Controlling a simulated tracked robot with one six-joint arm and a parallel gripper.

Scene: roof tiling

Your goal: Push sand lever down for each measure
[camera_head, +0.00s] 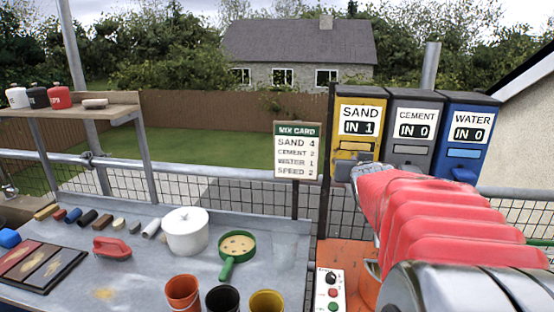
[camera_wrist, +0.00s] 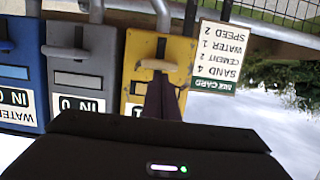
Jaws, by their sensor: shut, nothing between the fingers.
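The yellow sand dispenser (camera_head: 357,104) stands leftmost of the dispensers, and its display reads "IN 1". In the upside-down wrist view its yellow front (camera_wrist: 178,52) has a pale bar-like lever (camera_wrist: 157,65). My gripper (camera_head: 358,172) is at the lower front of the sand dispenser, its fingers partly hidden by my red-sleeved arm. In the wrist view my dark shut fingers (camera_wrist: 163,90) reach up close beneath that lever in the picture; I cannot tell if they touch it. Nothing is held. The mix card (camera_head: 297,152) reads sand 4, cement 2, water 1, speed 2.
The grey cement dispenser (camera_head: 412,110) and blue water dispenser (camera_head: 467,115) stand right of the sand one, both reading "IN 0". A control box (camera_head: 330,292) with buttons sits below.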

